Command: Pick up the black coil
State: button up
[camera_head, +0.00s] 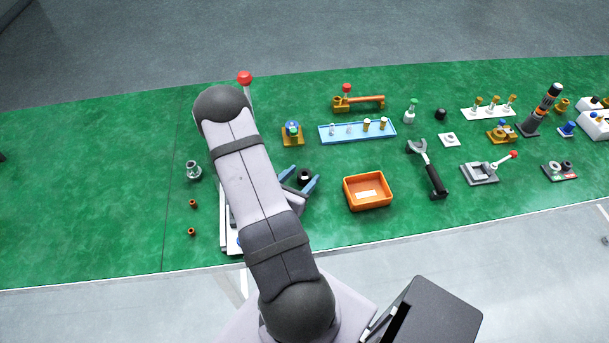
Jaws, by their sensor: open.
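A small round black part with a pale centre, which looks like the black coil (304,177), is at the middle left of the green bench. My gripper (299,180) has two blue fingers, spread apart, one on each side of this part in the picture. I cannot tell whether the fingers touch it or how high they are above it. My arm hides the area just to the left of the gripper.
An orange bin (368,191) stands right of my gripper. A blue tray (357,132) with small parts lies behind it, and a wrench (428,168) lies to the right. A small metal part (193,171) and two copper-coloured pieces (192,217) are left of my arm. The far left is mostly clear.

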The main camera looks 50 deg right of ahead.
aim_at(302, 178)
jog(key=c, duration=1.2)
jog(key=shift+r, duration=0.15)
notch_tip(302, 178, up, 18)
jog(key=shift+f, duration=0.15)
dwell(0.5)
